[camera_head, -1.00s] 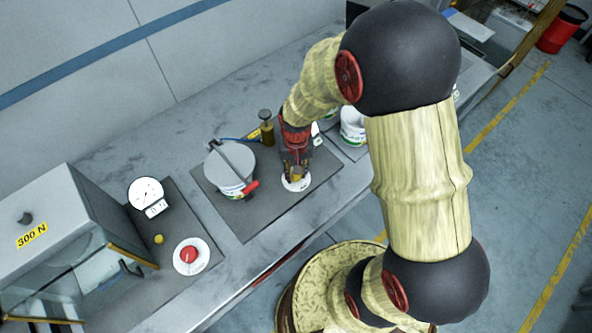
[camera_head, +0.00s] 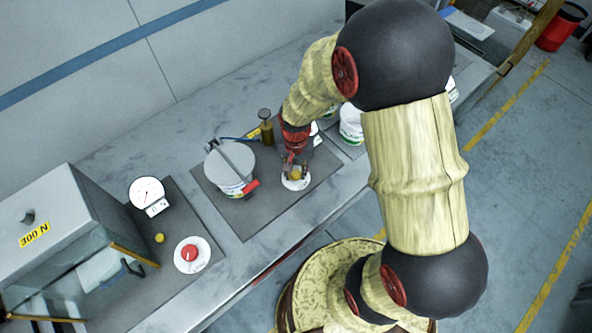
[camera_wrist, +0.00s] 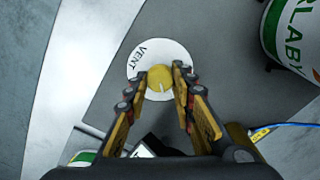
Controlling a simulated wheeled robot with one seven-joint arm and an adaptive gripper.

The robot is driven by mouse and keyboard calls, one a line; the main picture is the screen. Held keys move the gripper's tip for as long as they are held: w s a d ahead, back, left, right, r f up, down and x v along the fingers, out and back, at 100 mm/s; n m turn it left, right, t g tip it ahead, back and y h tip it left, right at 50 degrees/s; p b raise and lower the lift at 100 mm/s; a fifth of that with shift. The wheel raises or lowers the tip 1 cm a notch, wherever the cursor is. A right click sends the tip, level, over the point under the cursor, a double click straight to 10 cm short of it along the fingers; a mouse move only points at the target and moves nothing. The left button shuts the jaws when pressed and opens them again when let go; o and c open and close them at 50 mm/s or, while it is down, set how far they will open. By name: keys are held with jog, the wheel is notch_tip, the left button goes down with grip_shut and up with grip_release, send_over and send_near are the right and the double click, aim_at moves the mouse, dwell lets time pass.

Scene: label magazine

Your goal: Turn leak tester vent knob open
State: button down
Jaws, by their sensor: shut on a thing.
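The yellow vent knob (camera_wrist: 160,77) sits on a round white plate (camera_wrist: 134,63) marked VENT. A pale line on the knob points toward the bottom of the wrist view. My gripper (camera_wrist: 161,80) is shut on the knob, with one fingertip on each side of it. In the head view my gripper (camera_head: 295,168) comes down over the knob and its white plate (camera_head: 296,185). The leak tester's white lidded pot (camera_head: 230,167) with a red-ended handle (camera_head: 250,187) stands just left of the gripper.
A brass-coloured post (camera_head: 266,130) stands behind the pot, with a blue hose beside it. White tubs (camera_head: 351,124) stand to the right. At left are a gauge (camera_head: 147,192), a red knob (camera_head: 190,252), a yellow button (camera_head: 159,238) and a box marked 300 N (camera_head: 60,225).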

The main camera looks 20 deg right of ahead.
aim_at(296, 173)
jog(key=c, duration=1.5)
grip_release()
jog(key=shift+c, duration=0.2)
jog(key=shift+o, duration=0.2)
notch_tip(296, 173, up, 12)
